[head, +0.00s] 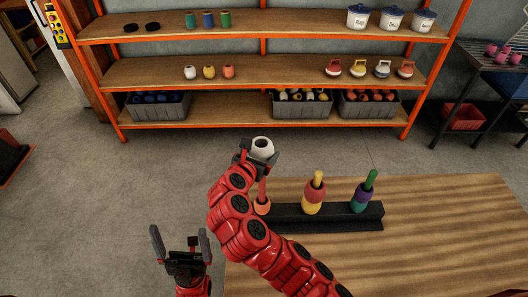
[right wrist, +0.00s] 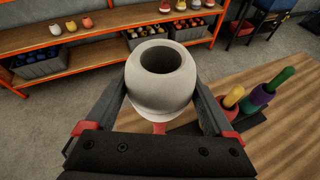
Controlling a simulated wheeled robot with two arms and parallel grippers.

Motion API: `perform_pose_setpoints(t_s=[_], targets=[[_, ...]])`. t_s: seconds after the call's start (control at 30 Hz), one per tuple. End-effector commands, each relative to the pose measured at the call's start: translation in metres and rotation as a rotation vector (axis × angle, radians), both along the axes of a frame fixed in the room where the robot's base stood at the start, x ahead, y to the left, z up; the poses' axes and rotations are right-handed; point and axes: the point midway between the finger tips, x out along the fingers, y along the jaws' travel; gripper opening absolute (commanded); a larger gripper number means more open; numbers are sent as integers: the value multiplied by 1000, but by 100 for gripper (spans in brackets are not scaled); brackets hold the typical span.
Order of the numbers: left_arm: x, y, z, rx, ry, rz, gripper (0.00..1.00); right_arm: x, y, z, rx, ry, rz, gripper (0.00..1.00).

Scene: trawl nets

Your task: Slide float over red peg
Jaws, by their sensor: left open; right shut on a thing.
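A white float (head: 263,146) with a dark hole on top is held in my right gripper (head: 259,156), straight above the red peg (head: 262,190). In the right wrist view the white float (right wrist: 160,85) sits between the two fingers, its hole facing up. No peg shows inside the hole. A bit of red peg (right wrist: 159,128) shows just under the float; the peg's top is hidden, so I cannot tell if it has entered. An orange-red float (head: 261,206) sits at the peg's base. My left gripper (head: 180,243) is open and empty, left of the table.
The black rack (head: 335,222) on the wooden table (head: 440,235) also carries a yellow peg (head: 318,179) and a green peg (head: 371,178), both with floats. Orange shelving (head: 165,72) with floats, jars and grey bins stands behind. The table's right side is clear.

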Motion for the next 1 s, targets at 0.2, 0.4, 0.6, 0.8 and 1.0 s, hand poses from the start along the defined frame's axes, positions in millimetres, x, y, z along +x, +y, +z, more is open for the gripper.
perform_pose_setpoints(t_s=[0.2, 0.4, 0.6, 0.8, 1.0], targets=[[0, 0, -21, 0, 0, 0, 100, 0, 0, -21, 0, 0, 0, 26], [0, 0, -36, 0, 0, 0, 100, 0, 0, -37, 2, 0, 1, 26], [0, 0, -42, 0, 0, 0, 100, 0, 0, -49, -1, 0, 0, 26], [0, 0, -45, 0, 0, 0, 100, 0, 0, -65, -1, 1, 0, 26], [0, 0, -50, 0, 0, 0, 100, 0, -1, -81, -3, 2, -3, 26]])
